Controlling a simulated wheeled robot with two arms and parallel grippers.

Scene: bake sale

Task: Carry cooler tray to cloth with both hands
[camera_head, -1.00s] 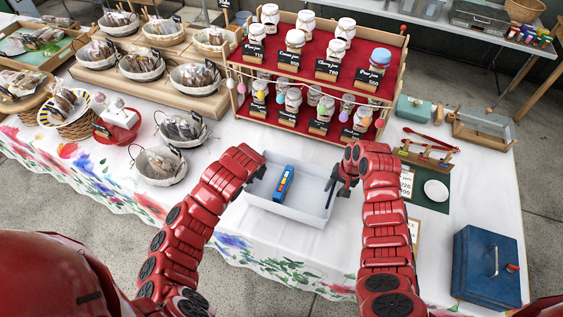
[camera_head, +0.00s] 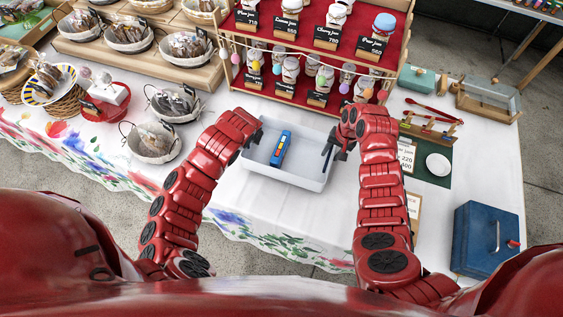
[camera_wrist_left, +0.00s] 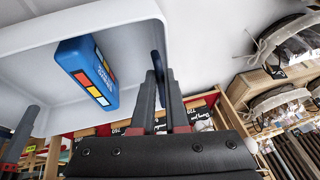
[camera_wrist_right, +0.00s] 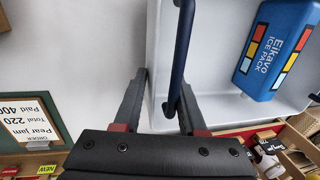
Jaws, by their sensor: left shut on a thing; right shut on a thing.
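The white cooler tray (camera_head: 284,179) is over the white tablecloth (camera_head: 222,189), in front of the jam stand. I cannot tell whether it rests on the cloth or is held just above it. A blue ice pack (camera_head: 281,150) lies inside; its coloured squares show in the left wrist view (camera_wrist_left: 88,70) and right wrist view (camera_wrist_right: 275,48). My left gripper (camera_head: 258,137) is shut on the tray's left dark handle (camera_wrist_left: 158,68). My right gripper (camera_head: 335,147) is shut on its right dark-blue handle (camera_wrist_right: 181,50). The tray looks about level.
The red jam stand (camera_head: 311,60) is close behind the tray. Wire baskets of baked goods (camera_head: 153,143) stand at left. A green mat (camera_head: 433,176) with a white disc and price cards lies at right. A blue box (camera_head: 487,238) stands front right. Bare tablecloth lies in front.

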